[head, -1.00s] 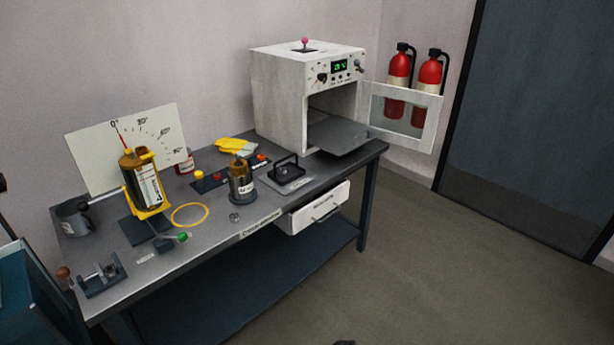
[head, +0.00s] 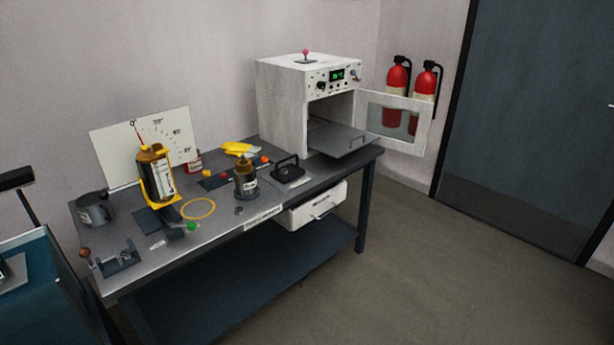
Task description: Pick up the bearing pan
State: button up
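A small black pan-like item (head: 286,168) with a raised handle lies on the workbench (head: 262,205), in front of the white oven. It looks the most like the bearing pan, but I cannot read a label that confirms it. A grey metal tray (head: 336,138) with a handle sticks out of the oven's open front. My gripper is not in view.
The white oven (head: 283,103) stands at the bench's right end, its door (head: 396,120) swung open to the right. A brown canister (head: 246,180), yellow ring (head: 198,208) and yellow gloves (head: 237,148) share the bench. A teal cart (head: 35,290) stands left. Floor on the right is clear.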

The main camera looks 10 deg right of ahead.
aim_at(294, 171)
jog(key=z, duration=0.05)
jog(key=k, duration=0.2)
jog(key=u, duration=0.2)
jog(key=i, duration=0.95)
jog(key=u, duration=4.55)
jog(key=i, duration=0.1)
jog(key=z, duration=3.2)
